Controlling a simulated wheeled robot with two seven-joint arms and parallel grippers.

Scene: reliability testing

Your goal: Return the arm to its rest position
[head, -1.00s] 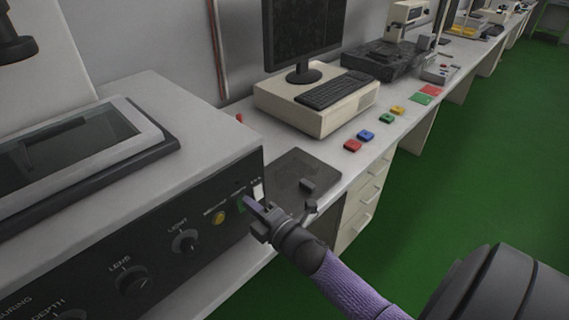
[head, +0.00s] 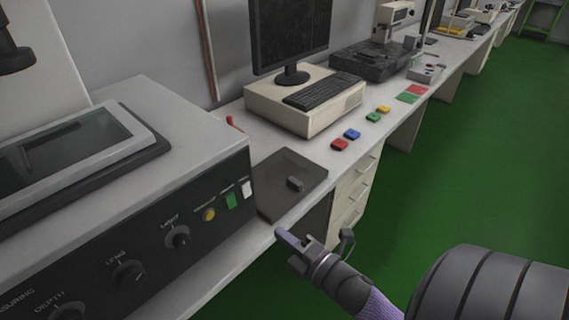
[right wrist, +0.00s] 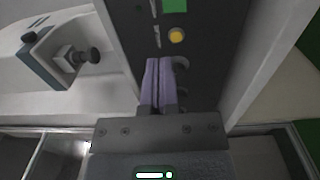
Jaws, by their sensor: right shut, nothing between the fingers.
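My right gripper (head: 288,243) is shut and empty. In the head view it hangs in front of the bench's front edge, to the right of the grey machine (head: 150,240) and apart from it. My right arm comes in from the lower right. In the right wrist view the two purple fingers (right wrist: 157,82) are pressed together, with the machine's dark panel (right wrist: 190,60) behind them. The panel carries knobs, a yellow button (head: 208,214), a green switch (head: 231,201) and a white switch (head: 247,189). My left gripper is not in view.
A dark mat with a small block (head: 296,184) lies on the bench beside the machine. Beyond are coloured blocks (head: 340,144), a keyboard (head: 323,90) and a monitor (head: 292,35). Drawers (head: 352,205) stand under the bench. The green floor (head: 470,160) at right is clear.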

